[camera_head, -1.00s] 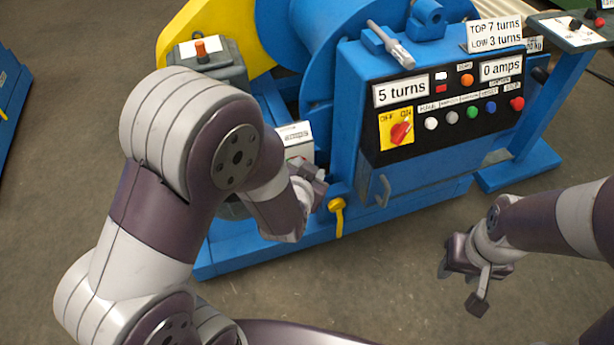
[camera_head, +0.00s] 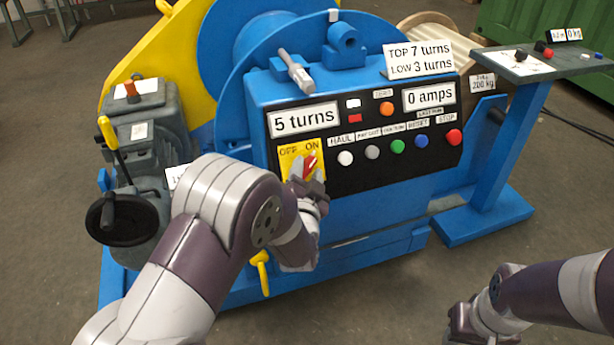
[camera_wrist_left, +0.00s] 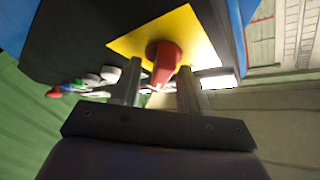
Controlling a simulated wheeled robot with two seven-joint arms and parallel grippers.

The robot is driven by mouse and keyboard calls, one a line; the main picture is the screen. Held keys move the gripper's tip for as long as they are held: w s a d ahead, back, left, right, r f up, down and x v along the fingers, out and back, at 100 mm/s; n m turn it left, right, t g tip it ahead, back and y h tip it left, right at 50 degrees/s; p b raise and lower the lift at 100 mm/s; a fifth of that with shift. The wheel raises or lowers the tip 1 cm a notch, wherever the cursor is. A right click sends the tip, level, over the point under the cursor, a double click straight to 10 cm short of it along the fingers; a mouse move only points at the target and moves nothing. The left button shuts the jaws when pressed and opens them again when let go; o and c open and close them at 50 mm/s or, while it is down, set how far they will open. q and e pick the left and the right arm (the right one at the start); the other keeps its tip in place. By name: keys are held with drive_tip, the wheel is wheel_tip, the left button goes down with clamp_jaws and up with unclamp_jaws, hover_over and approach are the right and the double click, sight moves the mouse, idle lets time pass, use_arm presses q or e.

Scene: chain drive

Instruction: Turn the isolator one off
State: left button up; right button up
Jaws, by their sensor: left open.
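The isolator is a red rotary knob (camera_head: 310,163) on a yellow plate (camera_head: 286,152) marked OFF and ON, at the left of the black control panel. In the head view the knob is tilted toward ON. My left gripper (camera_head: 308,180) is at the knob, its fingers partly covering the plate's lower part. In the left wrist view the red knob (camera_wrist_left: 165,62) shows between the two open fingers (camera_wrist_left: 160,82), with the yellow plate (camera_wrist_left: 130,43) behind it. I cannot tell whether either finger touches the knob. My right gripper (camera_head: 470,328) is low at the right, partly cut off, away from the panel.
Right of the isolator are several buttons, including a white one (camera_head: 345,158) and a red STOP button (camera_head: 454,137). Displays read 5 turns (camera_head: 304,119) and 0 amps (camera_head: 430,96). A black handwheel (camera_head: 122,219) stands left, and a yellow lever (camera_head: 261,272) sits below.

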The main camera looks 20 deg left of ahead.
use_arm(q)
clamp_jaws()
